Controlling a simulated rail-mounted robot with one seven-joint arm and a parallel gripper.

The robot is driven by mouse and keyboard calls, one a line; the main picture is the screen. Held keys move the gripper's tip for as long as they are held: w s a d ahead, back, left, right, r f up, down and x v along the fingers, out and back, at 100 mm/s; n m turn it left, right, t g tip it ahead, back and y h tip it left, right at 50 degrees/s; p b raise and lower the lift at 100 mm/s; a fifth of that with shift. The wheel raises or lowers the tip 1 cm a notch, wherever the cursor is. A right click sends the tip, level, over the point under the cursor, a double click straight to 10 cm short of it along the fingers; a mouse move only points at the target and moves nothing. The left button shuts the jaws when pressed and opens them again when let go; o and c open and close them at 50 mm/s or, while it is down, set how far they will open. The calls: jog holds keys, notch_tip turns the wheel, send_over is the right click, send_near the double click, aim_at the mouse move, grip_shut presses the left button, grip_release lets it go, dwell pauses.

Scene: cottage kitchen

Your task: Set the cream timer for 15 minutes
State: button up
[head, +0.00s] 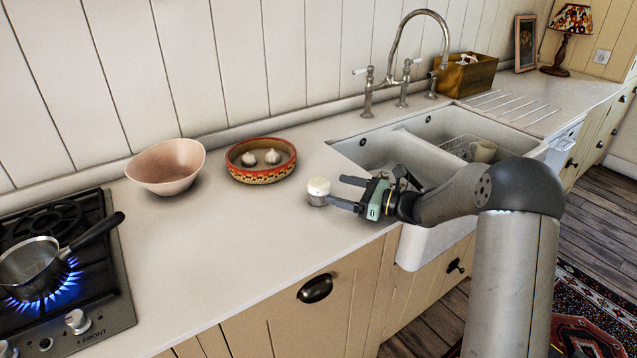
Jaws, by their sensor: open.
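The cream timer (318,187) is a small round thing with a cream top and a greyish lower part. It stands on the white worktop, left of the sink. My gripper (338,193) reaches in from the right, low over the worktop, with its fingers pointing left at the timer. The fingers are open, and their tips are at or very near the timer's right side. I cannot tell whether they touch it. Any markings on the timer are too small to read.
A patterned bowl (233,169) with garlic bulbs and a pink bowl (165,182) stand behind and left. A saucepan (32,262) sits over a lit blue flame on the hob (110,290) at left. The double sink (400,135) lies behind my gripper. The worktop in front of the bowls is clear.

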aim_at(318, 184)
jog(key=x, duration=0.7)
jog(key=shift+p, duration=0.3)
jog(key=c, duration=1)
jog(key=shift+f+t+b, duration=0.2)
jog(key=shift+t+b, duration=0.1)
jog(key=shift+b, duration=0.15)
jog(key=shift+r+m, duration=0.15)
jog(key=shift+m, duration=0.15)
